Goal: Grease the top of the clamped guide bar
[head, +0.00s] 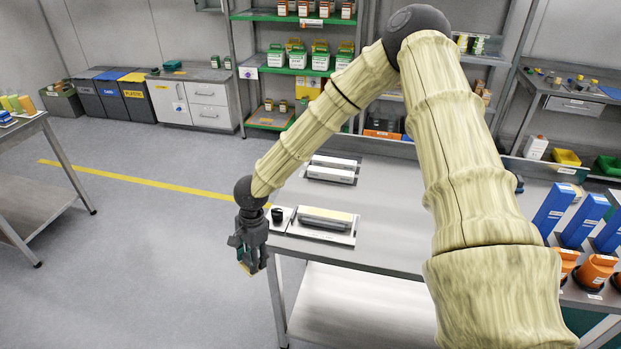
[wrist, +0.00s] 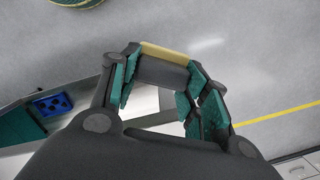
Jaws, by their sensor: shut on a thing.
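My gripper (head: 250,262) hangs in the air off the left edge of the steel bench, over the floor. In the wrist view its teal-padded fingers (wrist: 165,85) are shut on a dark grey block with a yellowish strip (wrist: 165,52) along its far edge; I cannot tell exactly what it is. A long grey bar with a pale yellowish top (head: 325,216) lies in a shallow tray on the bench's near left part, right of my gripper; it may be the guide bar, and no clamp can be made out. A small black pot (head: 277,214) stands on a light plate beside it.
Two pale blocks (head: 333,170) lie farther back on the bench (head: 395,215). Blue bins (head: 555,210) and orange cups (head: 597,270) stand at the right. Another table (head: 30,135) is at the far left. The floor between (head: 150,240) is clear. My arm hides part of the bench.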

